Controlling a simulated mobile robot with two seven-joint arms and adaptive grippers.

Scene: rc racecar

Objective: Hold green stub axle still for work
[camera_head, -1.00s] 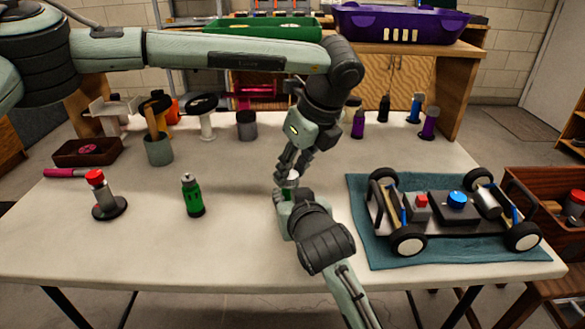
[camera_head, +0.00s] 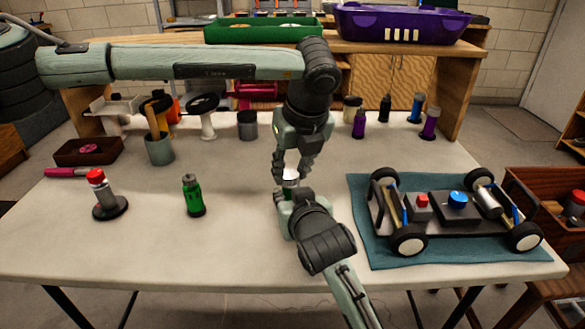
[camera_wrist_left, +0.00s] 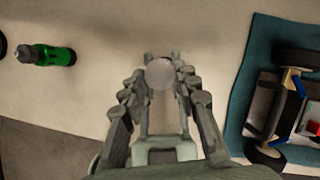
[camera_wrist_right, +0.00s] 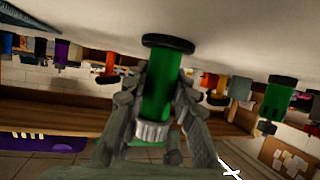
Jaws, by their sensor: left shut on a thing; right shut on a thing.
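The green stub axle (camera_wrist_right: 158,98) stands upright on the table, which the right wrist view shows upside down. It has a round black foot and a pale ridged top (camera_wrist_right: 151,131). My right gripper (camera_head: 286,197) is shut on its green body, low over the table, and hides most of it in the head view. My left gripper (camera_head: 288,175) comes from above and is shut on the pale top. In the left wrist view this top shows as a pale disc (camera_wrist_left: 160,74) between the fingers.
Left of the grippers stand another green piece (camera_head: 193,196) and a red-topped piece (camera_head: 97,194). On the right, a car chassis (camera_head: 455,212) lies on a teal mat (camera_head: 375,250). Cups and small parts line the back. The table front is clear.

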